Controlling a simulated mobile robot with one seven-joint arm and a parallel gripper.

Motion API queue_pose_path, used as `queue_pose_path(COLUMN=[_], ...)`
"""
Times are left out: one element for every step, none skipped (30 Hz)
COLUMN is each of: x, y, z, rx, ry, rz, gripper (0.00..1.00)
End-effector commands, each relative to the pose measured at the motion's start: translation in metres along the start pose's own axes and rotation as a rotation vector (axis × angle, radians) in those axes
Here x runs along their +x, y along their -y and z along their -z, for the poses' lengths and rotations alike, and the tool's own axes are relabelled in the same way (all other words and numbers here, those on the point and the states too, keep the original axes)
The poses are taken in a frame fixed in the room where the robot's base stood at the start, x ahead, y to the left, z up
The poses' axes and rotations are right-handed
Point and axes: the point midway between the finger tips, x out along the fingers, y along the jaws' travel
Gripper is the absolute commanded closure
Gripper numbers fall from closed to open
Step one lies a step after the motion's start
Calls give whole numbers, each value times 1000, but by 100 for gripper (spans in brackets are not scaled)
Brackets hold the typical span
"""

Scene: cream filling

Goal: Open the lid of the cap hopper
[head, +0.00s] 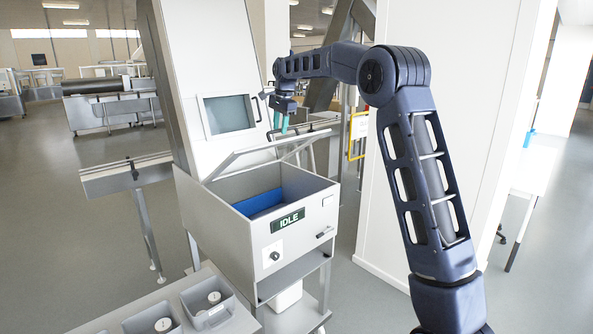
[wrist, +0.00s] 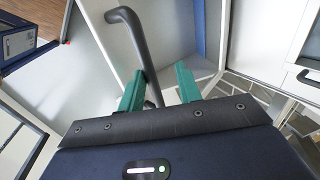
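The cap hopper (head: 217,222) is a light grey box with a dark sign reading IDLE on its front. Its lid (head: 250,153) stands raised and tilted back, so the blue inside (head: 258,202) shows. My gripper (head: 281,122) is above the lid's raised edge, with teal fingers. In the wrist view, the fingers of my gripper (wrist: 160,85) are spread apart. A dark bar handle (wrist: 134,36) runs down between them, close to the left finger and apart from the right one. The lower end of the handle is hidden behind my gripper.
A cabinet with a screen (head: 228,113) rises behind the hopper and has a dark handle on its side. Grey bins (head: 208,300) stand on a surface at front left. A white wall (head: 385,215) stands close on the right, behind my arm. Open floor lies at left.

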Motion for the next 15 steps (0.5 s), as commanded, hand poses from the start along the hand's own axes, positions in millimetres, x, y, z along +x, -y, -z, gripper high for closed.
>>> queue_pose_path(x=[4, 7, 10, 14, 17, 21, 24, 26, 32, 35, 38, 42, 46, 49, 54], y=[-7, -11, -17, -20, -24, -29, -33, -36, -41, -44, -48, -53, -56, -59, -64], z=[0, 0, 0, 0, 0, 0, 0, 0, 0, 0, 0, 0, 0, 0, 0], rx=[0, 0, 0, 0, 0, 0, 0, 0, 0, 0, 0, 0, 0, 0, 0], ry=[0, 0, 0, 0, 0, 0, 0, 0, 0, 0, 0, 0, 0, 0, 0], rz=[-1, -1, -1, -1, -1, -1, -1, -1, -2, -1, -2, -1, -1, -1, -1], gripper=[66, 66, 66, 66, 66, 66, 66, 66, 66, 66, 66, 66, 66, 66, 66])
